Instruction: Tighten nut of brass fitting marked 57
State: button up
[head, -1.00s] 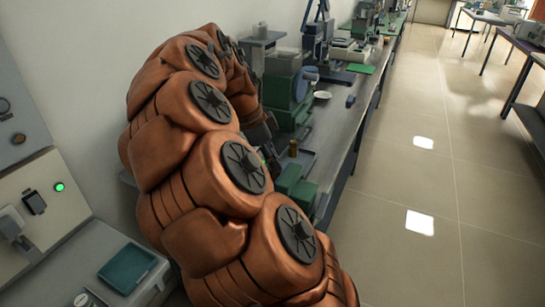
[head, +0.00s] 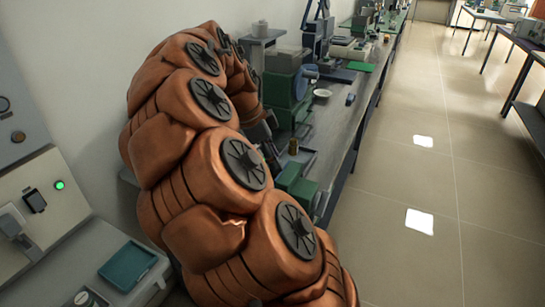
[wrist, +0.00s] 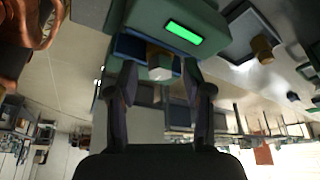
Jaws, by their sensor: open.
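In the wrist view, a brass fitting with a pale faceted end (wrist: 159,66) sits against a green device with a bright green lit panel (wrist: 184,32). I cannot read any number on it. My gripper (wrist: 162,90) is open, with its two dark fingers apart on either side of the line to this fitting. The fitting appears just beyond the fingertips, and nothing is held. A second brass piece (wrist: 262,49) stands on a dark plate to the right. In the head view my arm mostly hides the gripper; a small brass cylinder (head: 293,146) shows beside it on the bench.
The grey bench (head: 345,125) runs along the wall with green machines (head: 288,85), a white dish (head: 322,93) and a green mat (head: 359,66). A furnace panel (head: 30,205) and teal tray (head: 127,265) are at left.

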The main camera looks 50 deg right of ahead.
jog(key=v, duration=1.2)
dwell(0.6)
jog(key=s+a+f+n+y+p, duration=0.1)
jog(key=s+a+f+n+p, duration=0.1)
jog(key=s+a+n+p, duration=0.2)
jog(key=s+a+f+n+y+p, duration=0.1)
jog(key=s+a+f+n+p, duration=0.2)
jog(key=s+a+n, duration=0.7)
jog(key=s+a+f+n+t+y+p, duration=0.1)
jog(key=s+a+f+n+p, duration=0.1)
jog(key=s+a+n+p, duration=0.2)
jog(key=s+a+n, duration=0.3)
jog(key=a+n, duration=0.2)
jog(key=n, duration=0.2)
jog(key=shift+a+f+n+p, duration=0.15)
jog(key=shift+a+n+p, duration=0.15)
jog(key=shift+n, duration=0.1)
